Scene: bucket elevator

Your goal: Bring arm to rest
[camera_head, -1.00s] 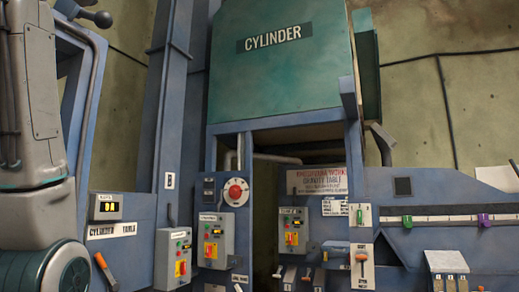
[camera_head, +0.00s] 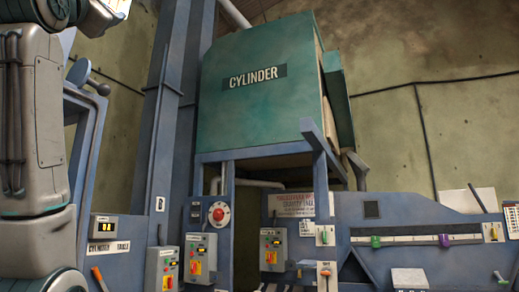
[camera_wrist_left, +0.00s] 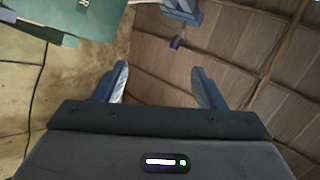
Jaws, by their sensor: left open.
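My left arm (camera_head: 35,125) stands upright along the left edge of the head view, with a link bending over at the top left. Its gripper is out of the head view. In the left wrist view my left gripper (camera_wrist_left: 160,70) has its two fingers wide apart with nothing between them. It points up toward a plank ceiling (camera_wrist_left: 225,55) and a plaster wall (camera_wrist_left: 75,70). The green cylinder housing (camera_wrist_left: 85,15) shows at the top left there, apart from the fingers. My right gripper is in neither view.
The green CYLINDER housing (camera_head: 255,85) stands on a blue frame. Below it are a red knob (camera_head: 218,214), switch boxes (camera_head: 201,258) and a slider rail with green and purple handles (camera_head: 410,240). A blue post (camera_head: 160,120) rises close to my left arm.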

